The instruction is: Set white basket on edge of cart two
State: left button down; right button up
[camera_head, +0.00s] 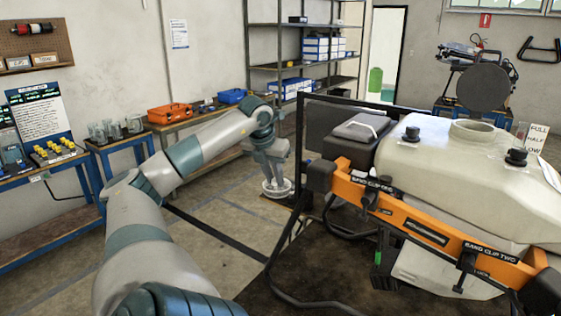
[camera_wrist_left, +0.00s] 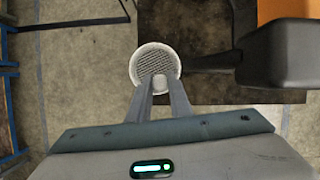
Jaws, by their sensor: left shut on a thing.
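The white basket (camera_head: 277,192) is a small round cup with a mesh bottom. My left gripper (camera_head: 272,178) is shut on it and holds it to the left of the drone. In the left wrist view the basket (camera_wrist_left: 155,50) sits at the fingertips (camera_wrist_left: 159,82), over the left border of a dark brown surface (camera_wrist_left: 205,88). I cannot tell whether the basket touches anything below. No label marks cart two, so I cannot tell which surface it is. My right gripper is out of view.
The spray drone, with a cream tank (camera_head: 455,180) and orange frame bar (camera_head: 420,232), fills the right side. Its black tubular leg (camera_head: 277,272) stands near my left arm. A bench with an orange toolbox (camera_head: 169,113) stands behind. Open floor (camera_head: 225,222) lies left of the drone.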

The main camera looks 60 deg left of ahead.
pick_arm(q)
jog(key=s+d+f+n, duration=0.1)
jog(key=s+d+f, duration=0.4)
jog(key=f, duration=0.6)
jog(key=s+d+f+n+g, duration=0.1)
jog(key=s+d+f+n, duration=0.15)
jog(key=d+f, duration=0.65)
jog(key=s+d+f+n, duration=0.1)
jog(key=s+d+f, duration=0.3)
jog(key=f, duration=0.9)
jog(key=w+d+r+m+h, duration=0.35)
jog(key=w+d+m, duration=0.6)
jog(key=d, duration=0.35)
jog(key=w+d+r+m+h, duration=0.35)
jog(key=w+d+m, duration=0.65)
jog(key=d, duration=0.4)
jog(key=s+d+r+m+g+y, duration=0.15)
jog(key=d+r+m+g, duration=0.25)
jog(key=d+r+m, duration=0.7)
jog(key=s+d+r+m+g+y, duration=0.1)
jog(key=d+r+m+g+y, duration=0.35)
jog(key=m, duration=1.15)
jog(key=a+f+m+t+h+b, duration=0.1)
jog(key=a+f+b, duration=0.2)
jog(key=f+b, duration=0.8)
jog(key=shift+s+a+f+h, duration=0.15)
jog(key=shift+f+h, duration=0.25)
jog(key=shift+f, duration=0.1)
